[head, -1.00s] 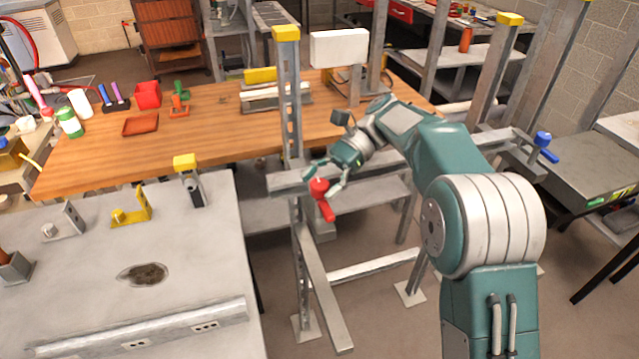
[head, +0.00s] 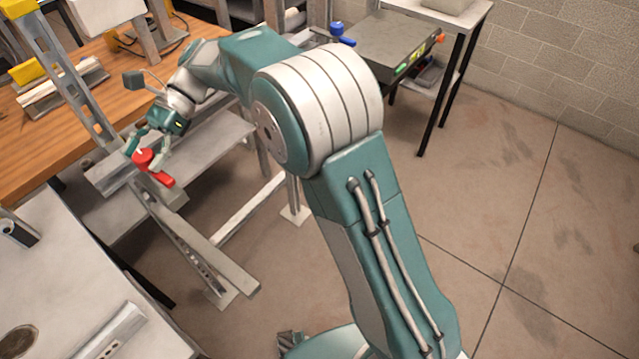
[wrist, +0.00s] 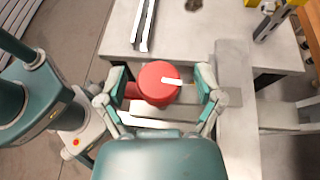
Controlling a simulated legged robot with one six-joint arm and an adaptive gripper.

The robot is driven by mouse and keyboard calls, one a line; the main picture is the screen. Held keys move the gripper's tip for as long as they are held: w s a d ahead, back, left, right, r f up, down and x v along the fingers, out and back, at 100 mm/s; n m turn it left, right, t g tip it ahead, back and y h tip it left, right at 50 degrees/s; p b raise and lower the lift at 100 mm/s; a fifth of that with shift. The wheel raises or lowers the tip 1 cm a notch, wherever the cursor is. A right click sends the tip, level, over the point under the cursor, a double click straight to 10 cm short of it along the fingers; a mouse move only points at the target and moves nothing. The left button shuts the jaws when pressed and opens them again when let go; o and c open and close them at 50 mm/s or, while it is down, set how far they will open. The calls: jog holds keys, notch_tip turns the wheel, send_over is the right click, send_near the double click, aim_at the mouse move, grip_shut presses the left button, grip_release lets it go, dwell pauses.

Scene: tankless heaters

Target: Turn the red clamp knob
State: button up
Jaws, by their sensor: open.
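The red clamp knob (head: 143,158) sits on a grey metal beam (head: 115,176) of the frame, with a red handle reaching down to the right. In the wrist view the round top of the knob (wrist: 159,83), with a white mark on it, lies between the two fingers of my gripper (wrist: 160,92). A gap shows between the knob top and the right finger; the left finger is beside the red handle, and I cannot tell if they touch. In the head view my gripper (head: 146,150) is open around the knob from above.
A wooden workbench (head: 125,70) stands behind the frame. A grey table (head: 70,290) is at the lower left. A blue knob (head: 338,31) is on the beam's far end near a dark grey box (head: 392,45). The floor at right is clear.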

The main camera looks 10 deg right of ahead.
jog(key=m+t+y, duration=0.2)
jog(key=m+t, duration=0.1)
jog(key=m+t+y, duration=0.2)
jog(key=m+t, duration=0.1)
jog(key=shift+m+t, duration=0.3)
jog(key=m+t, duration=0.5)
jog(key=t, duration=0.1)
jog(key=shift+m+t, duration=0.3)
jog(key=shift+m, duration=0.1)
jog(key=v, duration=1.1)
jog(key=s+d+f+n+h, duration=0.2)
jog(key=s+d+n+h, duration=0.3)
jog(key=d+n, duration=0.3)
jog(key=s+d+f+n+t+h, duration=0.1)
jog(key=s+d+f+n+h, duration=0.1)
jog(key=s+d+n+h, duration=0.3)
jog(key=s+d+n, duration=0.1)
jog(key=d+n, duration=0.3)
jog(key=d, duration=0.2)
jog(key=shift+s, duration=0.25)
jog(key=shift+d, duration=0.1)
